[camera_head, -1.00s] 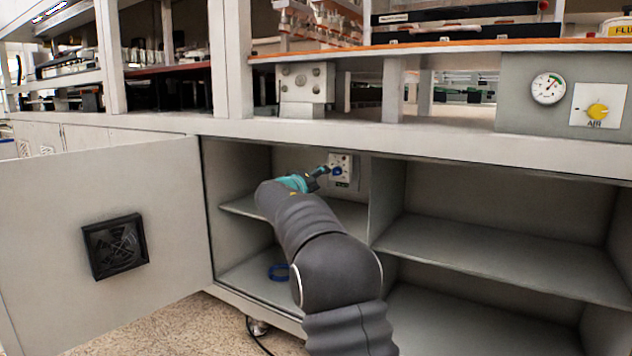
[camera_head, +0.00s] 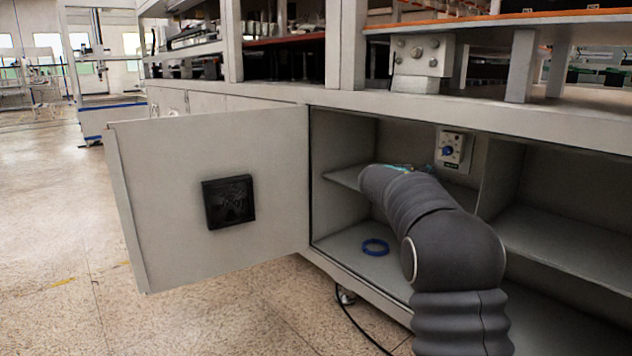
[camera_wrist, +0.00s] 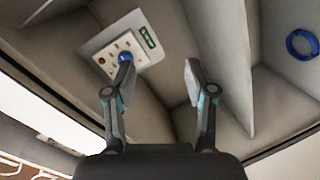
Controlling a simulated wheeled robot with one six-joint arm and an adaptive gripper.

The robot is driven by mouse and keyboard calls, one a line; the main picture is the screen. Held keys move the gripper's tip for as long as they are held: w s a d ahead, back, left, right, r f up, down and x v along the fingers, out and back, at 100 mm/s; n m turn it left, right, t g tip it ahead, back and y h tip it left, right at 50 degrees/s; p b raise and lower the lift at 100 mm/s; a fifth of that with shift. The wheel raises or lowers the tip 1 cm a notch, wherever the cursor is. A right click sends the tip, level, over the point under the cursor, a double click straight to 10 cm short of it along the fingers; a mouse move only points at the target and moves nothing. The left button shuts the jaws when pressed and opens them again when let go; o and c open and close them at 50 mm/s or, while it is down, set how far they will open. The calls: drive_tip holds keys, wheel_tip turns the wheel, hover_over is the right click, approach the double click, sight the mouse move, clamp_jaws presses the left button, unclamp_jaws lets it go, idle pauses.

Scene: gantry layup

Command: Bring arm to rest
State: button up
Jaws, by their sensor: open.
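My gripper (camera_wrist: 157,82) is open in the wrist view, with its two fingers apart and nothing between them. Beyond the fingers is a pale panel (camera_head: 454,149) on the cabinet's back wall, with a blue knob (camera_head: 447,151) on it. In the wrist view the left finger overlaps the knob (camera_wrist: 124,57); contact cannot be told there. In the head view the knob stands clear of my arm. My arm reaches into the open cabinet's left compartment, and its bend hides most of the gripper. Only a teal bit shows.
The cabinet door (camera_head: 270,150) stands open to the left, with a black vent (camera_head: 229,201) on it. A blue ring (camera_head: 375,247) lies on the compartment floor. A shelf (camera_head: 345,178) and a divider (camera_head: 500,178) flank my arm. Floor (camera_head: 60,230) is free at the left.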

drive_tip(key=s+f+g+y, duration=0.2)
drive_tip(key=s+f, duration=0.3)
drive_tip(key=f, duration=0.2)
drive_tip(key=s+a+f+g+y+p, duration=0.1)
drive_tip(key=s+a+f+g+y, duration=0.15)
drive_tip(key=s, duration=0.55)
drive_tip(key=s+a+f+g+y+p, duration=0.1)
drive_tip(key=s+a, duration=0.2)
drive_tip(key=s, duration=0.4)
drive_tip(key=s+a+r+m+y+p, duration=0.1)
drive_tip(key=s+a+y+p, duration=0.3)
drive_tip(key=s, duration=0.9)
drive_tip(key=s+a+r+m+y+p, duration=0.15)
drive_tip(key=s+a, duration=0.55)
drive_tip(key=s, duration=0.7)
drive_tip(key=s+r+t+y+p, duration=0.1)
drive_tip(key=s+r+p, duration=0.2)
drive_tip(key=s+r, duration=0.2)
drive_tip(key=shift+s+a+r, duration=0.25)
drive_tip(key=shift+s+a, duration=0.15)
